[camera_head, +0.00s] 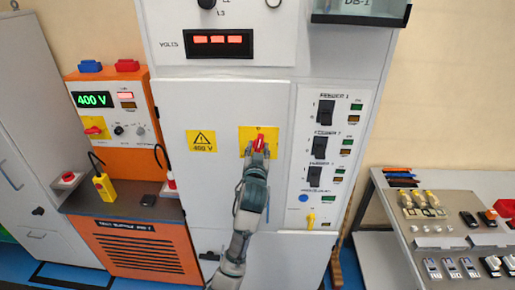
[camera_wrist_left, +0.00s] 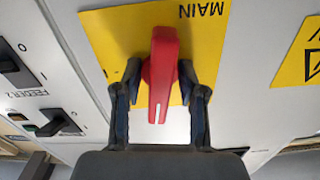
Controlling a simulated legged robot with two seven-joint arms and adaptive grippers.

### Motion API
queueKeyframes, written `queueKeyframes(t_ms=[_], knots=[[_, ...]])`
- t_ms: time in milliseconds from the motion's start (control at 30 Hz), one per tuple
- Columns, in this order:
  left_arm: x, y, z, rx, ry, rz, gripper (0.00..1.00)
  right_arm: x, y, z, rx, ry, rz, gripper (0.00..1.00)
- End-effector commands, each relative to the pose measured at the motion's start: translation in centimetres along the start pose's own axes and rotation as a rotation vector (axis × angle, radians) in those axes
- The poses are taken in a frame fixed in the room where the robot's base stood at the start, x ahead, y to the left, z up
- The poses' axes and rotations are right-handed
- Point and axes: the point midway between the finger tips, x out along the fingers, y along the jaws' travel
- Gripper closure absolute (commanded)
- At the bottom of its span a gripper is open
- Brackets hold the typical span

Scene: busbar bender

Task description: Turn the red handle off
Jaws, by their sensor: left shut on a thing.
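The red handle (camera_head: 259,141) sits on a yellow plate (camera_head: 270,133) on the white cabinet front. In the left wrist view the red handle (camera_wrist_left: 161,75) stands lengthwise in the picture, with a white mark at its lower end, on the yellow plate (camera_wrist_left: 112,32) lettered MAIN. My left gripper (camera_head: 257,150) reaches up to the handle from below. In the left wrist view its two fingers (camera_wrist_left: 160,85) are on either side of the handle, shut on it. The right gripper is not in view.
A yellow 400 V warning sign (camera_head: 201,141) is left of the handle. Feeder switches (camera_head: 325,113) line the panel at right. An orange power supply (camera_head: 110,115) stands at left. A grey rack (camera_head: 440,215) with small parts stands at right.

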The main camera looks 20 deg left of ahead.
Motion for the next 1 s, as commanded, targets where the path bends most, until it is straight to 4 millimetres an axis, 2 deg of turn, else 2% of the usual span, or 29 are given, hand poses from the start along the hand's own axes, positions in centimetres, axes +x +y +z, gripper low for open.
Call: queueKeyframes(t_ms=[300, 867, 900, 1000], knots=[[0.01, 0.1, 0.1, -0.131, -0.003, 0.002, 1.0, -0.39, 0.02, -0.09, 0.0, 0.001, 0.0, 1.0], [-0.01, 0.03, 0.02, -0.158, -0.001, 0.001, 1.0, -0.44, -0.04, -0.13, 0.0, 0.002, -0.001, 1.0], [-0.01, 0.03, 0.02, -0.158, -0.001, 0.001, 0.54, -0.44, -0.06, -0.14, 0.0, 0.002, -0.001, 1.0], [-0.01, 0.01, 0.0, -0.158, 0.0, 0.0, 0.54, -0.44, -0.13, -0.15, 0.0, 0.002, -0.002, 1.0]])
